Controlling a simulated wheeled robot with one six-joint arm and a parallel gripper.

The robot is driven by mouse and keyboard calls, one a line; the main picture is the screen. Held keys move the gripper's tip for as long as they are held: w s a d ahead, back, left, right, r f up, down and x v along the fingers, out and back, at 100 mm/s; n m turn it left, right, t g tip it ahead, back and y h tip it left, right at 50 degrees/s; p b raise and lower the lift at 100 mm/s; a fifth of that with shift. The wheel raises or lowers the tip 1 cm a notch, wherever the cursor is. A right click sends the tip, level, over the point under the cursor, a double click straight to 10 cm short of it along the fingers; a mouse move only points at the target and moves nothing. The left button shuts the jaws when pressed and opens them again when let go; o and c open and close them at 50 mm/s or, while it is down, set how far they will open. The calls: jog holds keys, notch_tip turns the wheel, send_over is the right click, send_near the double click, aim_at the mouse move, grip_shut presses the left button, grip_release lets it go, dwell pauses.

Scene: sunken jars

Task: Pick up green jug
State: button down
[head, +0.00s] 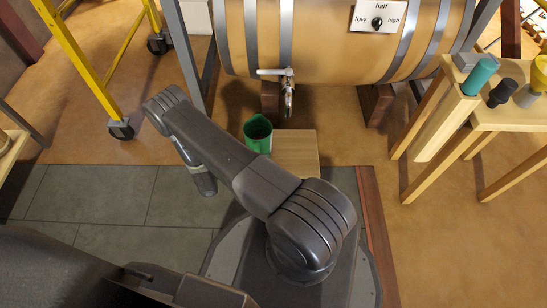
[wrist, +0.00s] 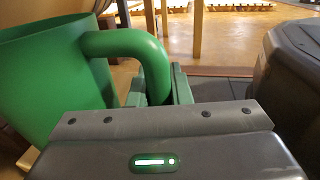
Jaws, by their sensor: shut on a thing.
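The green jug (head: 258,133) is in the middle of the head view, its open top facing up, just beyond my arm. The arm hides its lower part and handle there. In the wrist view the jug (wrist: 50,75) fills the left side, with its thick curved handle (wrist: 135,45) toward the right. My gripper (wrist: 162,92) is shut on the handle.
A pale wooden block (head: 296,152) is right beside the jug. Behind stands a barrel (head: 330,40) with a metal tap (head: 288,85). A wooden table (head: 500,112) with a teal cup (head: 479,77) and other vessels is at right. A yellow wheeled frame (head: 92,70) is at left.

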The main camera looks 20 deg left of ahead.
jog(key=v, duration=0.6)
jog(key=shift+s+a+p, duration=0.2)
jog(key=shift+a+p, duration=0.15)
jog(key=c, duration=1.8)
grip_release()
jog(key=shift+c, duration=0.2)
grip_shut()
jog(key=shift+s, duration=0.1)
